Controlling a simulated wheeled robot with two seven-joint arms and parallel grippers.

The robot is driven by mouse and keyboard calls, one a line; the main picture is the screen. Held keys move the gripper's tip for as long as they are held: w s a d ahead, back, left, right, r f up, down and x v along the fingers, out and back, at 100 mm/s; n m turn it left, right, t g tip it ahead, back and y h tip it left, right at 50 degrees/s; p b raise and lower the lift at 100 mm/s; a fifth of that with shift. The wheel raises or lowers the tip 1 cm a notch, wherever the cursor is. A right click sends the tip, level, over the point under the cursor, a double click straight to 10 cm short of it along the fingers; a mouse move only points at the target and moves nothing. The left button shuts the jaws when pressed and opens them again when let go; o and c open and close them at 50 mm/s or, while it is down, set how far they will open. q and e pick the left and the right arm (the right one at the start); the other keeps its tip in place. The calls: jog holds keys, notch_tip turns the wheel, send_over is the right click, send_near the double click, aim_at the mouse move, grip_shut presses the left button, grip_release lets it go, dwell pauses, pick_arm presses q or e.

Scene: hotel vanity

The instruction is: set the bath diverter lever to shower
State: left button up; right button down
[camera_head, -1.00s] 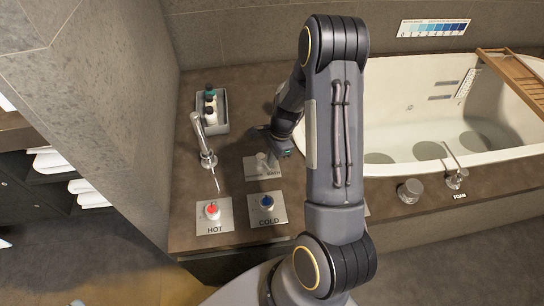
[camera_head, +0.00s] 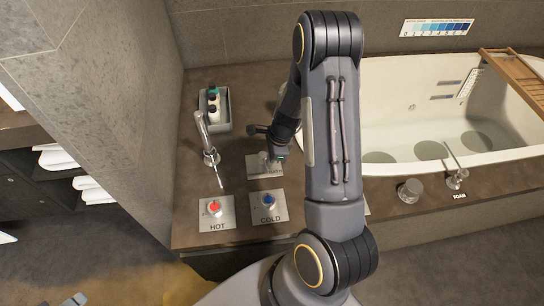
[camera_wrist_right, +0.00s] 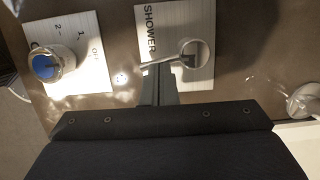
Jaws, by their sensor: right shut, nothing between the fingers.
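The diverter's plate (camera_head: 255,165) lies on the brown deck behind the cold knob, partly hidden by my right gripper (camera_head: 272,160). In the right wrist view, the plate (camera_wrist_right: 205,88) reads SHOWER along its left side. The metal diverter lever (camera_wrist_right: 168,62) points left from its round hub (camera_wrist_right: 195,52), its end near the last letters of SHOWER. My right gripper (camera_wrist_right: 157,85) is shut and empty, fingertips close beside the lever; I cannot tell whether they touch. A small grey piece, perhaps my left gripper (camera_head: 75,299), shows at the bottom left edge.
The red hot knob (camera_head: 214,208) and blue cold knob (camera_head: 268,202) stand in front of the diverter. A spout (camera_head: 207,140) and a bottle caddy (camera_head: 215,110) are to its left. The tub (camera_head: 400,165) and a round metal knob (camera_head: 410,190) lie right.

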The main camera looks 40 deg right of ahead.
jog(key=shift+a+m+p, duration=0.35)
jog(key=shift+a+m, duration=0.05)
jog(key=shift+m, duration=0.6)
jog(key=shift+w+a+m+t+h+p, duration=0.1)
jog(key=shift+a+m+t+h+p, duration=0.25)
jog(key=shift+m, duration=0.65)
jog(key=shift+w+a+p, duration=0.15)
jog(key=shift+a+p, duration=0.1)
jog(key=shift+p, duration=0.05)
